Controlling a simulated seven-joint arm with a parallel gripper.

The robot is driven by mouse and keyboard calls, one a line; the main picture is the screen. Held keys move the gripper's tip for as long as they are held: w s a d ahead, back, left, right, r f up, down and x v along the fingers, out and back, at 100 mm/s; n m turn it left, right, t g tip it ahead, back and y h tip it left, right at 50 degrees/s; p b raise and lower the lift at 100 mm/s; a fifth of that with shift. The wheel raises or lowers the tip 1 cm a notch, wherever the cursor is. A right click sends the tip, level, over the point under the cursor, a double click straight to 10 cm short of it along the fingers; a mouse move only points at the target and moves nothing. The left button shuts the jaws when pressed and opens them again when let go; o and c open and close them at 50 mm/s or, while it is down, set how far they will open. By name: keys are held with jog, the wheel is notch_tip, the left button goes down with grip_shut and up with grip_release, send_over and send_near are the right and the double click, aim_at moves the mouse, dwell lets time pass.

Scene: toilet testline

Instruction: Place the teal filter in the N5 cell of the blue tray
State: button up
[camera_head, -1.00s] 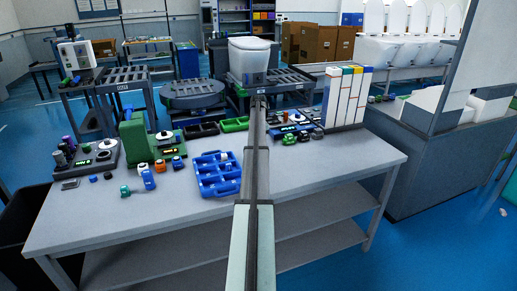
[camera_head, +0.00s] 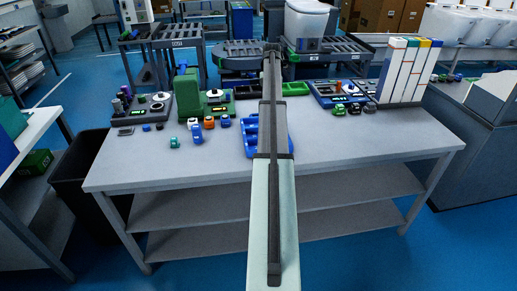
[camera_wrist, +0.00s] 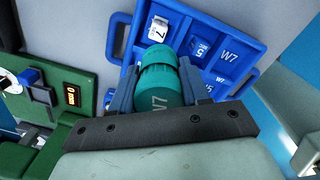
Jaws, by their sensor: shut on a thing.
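In the wrist view my gripper (camera_wrist: 158,70) is shut on a teal filter (camera_wrist: 159,82), a round teal part with "W7" on its side. The filter is between the fingers and in front of the blue tray (camera_wrist: 262,30). The tray shows cells with printed labels, including "W7" and what looks like "5"; one cell holds a white piece marked 7 (camera_wrist: 158,28). I cannot make out a clear N5 label. In the head view the blue tray (camera_head: 249,138) lies on the bench, partly covered by my arm. My gripper cannot be made out there.
A green machine (camera_wrist: 70,100) stands left of the tray in the wrist view. In the head view, a small teal part (camera_head: 174,142) and several small blue and orange parts lie left of the tray. A white, coloured-top block (camera_head: 408,72) stands at right. The bench's front is clear.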

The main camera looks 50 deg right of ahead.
jog(key=s+a+f+m, duration=0.1)
jog(key=s+a+m, duration=0.2)
jog(key=a+m, duration=0.65)
jog(key=s+a+m, duration=0.2)
jog(key=a+m, duration=0.5)
jog(key=m, duration=0.5)
jog(key=shift+m, duration=0.25)
jog(key=shift+f, duration=5.05)
jog(key=shift+f, duration=0.1)
jog(key=o, duration=0.8)
notch_tip(320, 180, up, 12)
